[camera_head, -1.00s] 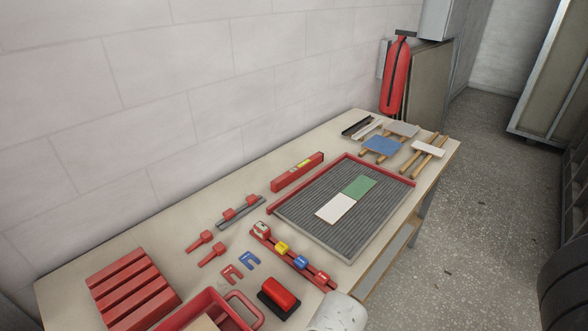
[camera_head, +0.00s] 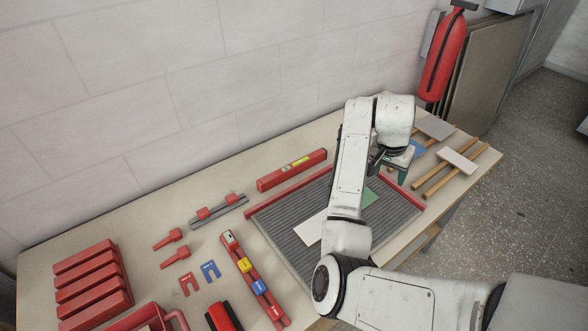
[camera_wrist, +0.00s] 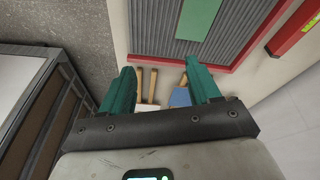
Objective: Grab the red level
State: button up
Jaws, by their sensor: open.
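The red level (camera_head: 292,170) lies on the table near the wall, behind the ribbed mat in the camera_head view, with a yellow-green vial on it. In the camera_wrist view the red level (camera_wrist: 296,26) shows at the top right corner, cut off by the frame edge. My gripper (camera_head: 391,171) hangs above the far right end of the mat, to the right of the level and well apart from it. In the camera_wrist view my gripper (camera_wrist: 159,68) has its two green fingers spread with nothing between them.
The ribbed mat (camera_head: 290,238) has a red rim and holds a white and a green tile. Red clips, coloured pieces and red blocks (camera_head: 92,285) cover the left. A red extinguisher (camera_head: 444,58) hangs by the wall.

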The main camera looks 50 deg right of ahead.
aim_at(267, 182)
jog(key=i, duration=1)
